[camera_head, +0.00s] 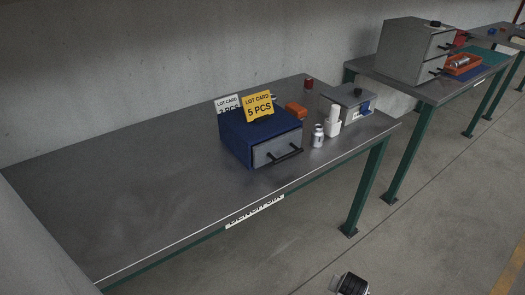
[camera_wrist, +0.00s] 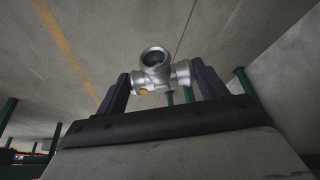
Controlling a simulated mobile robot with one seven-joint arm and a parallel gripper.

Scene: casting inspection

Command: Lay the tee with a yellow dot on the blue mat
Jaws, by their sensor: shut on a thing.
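The tee (camera_wrist: 155,70) is a silver-grey metal pipe fitting. In the wrist view it sits between the two dark fingers of my gripper (camera_wrist: 163,82), which is shut on it. One open end of the tee faces up in the picture, and a yellow dot (camera_wrist: 143,91) shows on its lower left side. The tee is held in the air, with floor behind it. In the head view, a blue mat (camera_head: 490,72) shows partly on the second table at the far right, beside and partly hidden by an orange tray.
The near table (camera_head: 130,190) carries a blue drawer box (camera_head: 237,137) with lot cards, white bottles (camera_head: 318,137) and a grey box (camera_head: 347,104). The second table holds a grey drawer cabinet (camera_head: 414,53), the orange tray (camera_head: 476,67) with metal parts, and a green mat (camera_head: 487,56).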

